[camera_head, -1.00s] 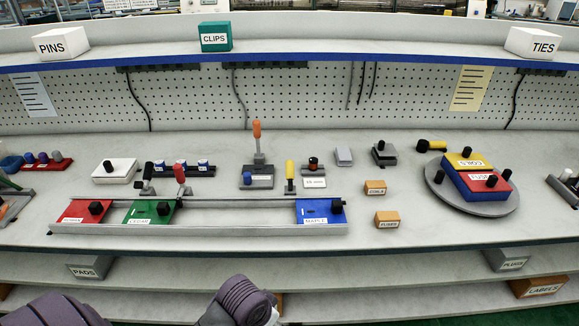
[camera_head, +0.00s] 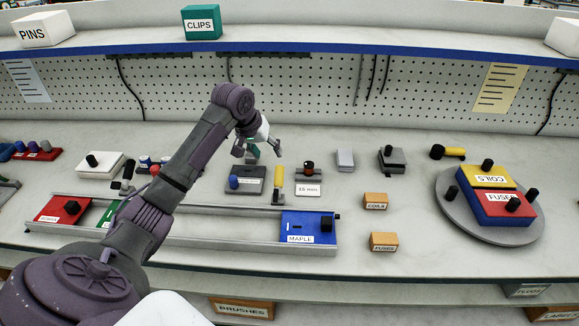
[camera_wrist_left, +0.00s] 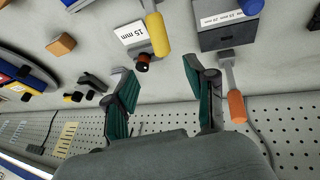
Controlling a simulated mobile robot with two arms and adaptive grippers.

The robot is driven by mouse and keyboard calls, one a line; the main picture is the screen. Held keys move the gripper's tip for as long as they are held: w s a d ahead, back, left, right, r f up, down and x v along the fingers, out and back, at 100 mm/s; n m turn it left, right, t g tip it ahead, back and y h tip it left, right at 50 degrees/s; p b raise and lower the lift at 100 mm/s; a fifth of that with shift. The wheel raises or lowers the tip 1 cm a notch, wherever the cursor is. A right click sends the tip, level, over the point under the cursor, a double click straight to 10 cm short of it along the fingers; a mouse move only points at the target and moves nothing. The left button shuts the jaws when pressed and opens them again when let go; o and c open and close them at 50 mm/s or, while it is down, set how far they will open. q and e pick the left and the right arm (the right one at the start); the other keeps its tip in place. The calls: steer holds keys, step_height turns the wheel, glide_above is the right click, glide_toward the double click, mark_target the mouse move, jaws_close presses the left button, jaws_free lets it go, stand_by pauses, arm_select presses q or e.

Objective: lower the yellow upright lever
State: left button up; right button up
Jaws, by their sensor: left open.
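The yellow lever (camera_head: 278,178) stands upright behind the rail fixture, left of the block labelled 15 mm. In the left wrist view the yellow lever (camera_wrist_left: 156,32) shows at the top centre, beyond the fingertips and apart from them. My left gripper (camera_head: 260,151) is open and empty, above the table and behind the lever in the head view. In the left wrist view its two green-padded fingers (camera_wrist_left: 160,75) are spread wide. My right gripper is not in view.
An orange-handled lever (camera_wrist_left: 237,105) stands close beside one left finger. A grey block with a blue knob (camera_head: 247,178) sits left of the yellow lever. The blue MAPLE plate (camera_head: 308,228) is in front. A turntable (camera_head: 520,236) is at right.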

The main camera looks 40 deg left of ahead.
mark_target(278, 172)
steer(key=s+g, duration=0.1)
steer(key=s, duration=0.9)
arm_select(q)
steer(key=x, duration=0.4)
steer(key=s+x, duration=0.1)
steer(key=x, duration=0.2)
steer(key=shift+d+f+p, duration=0.15)
steer(key=shift+f+p, duration=0.2)
steer(key=shift+p, duration=0.05)
steer(key=x, duration=0.4)
steer(key=shift+w+r, duration=0.1)
steer(key=shift+w+f, duration=0.1)
steer(key=shift+f, duration=0.2)
steer(key=shift+w+f, duration=0.15)
steer(key=shift+f, duration=0.05)
steer(key=shift+c, duration=0.6)
steer(key=c, duration=0.6)
steer(key=shift+c, duration=1)
jaws_close()
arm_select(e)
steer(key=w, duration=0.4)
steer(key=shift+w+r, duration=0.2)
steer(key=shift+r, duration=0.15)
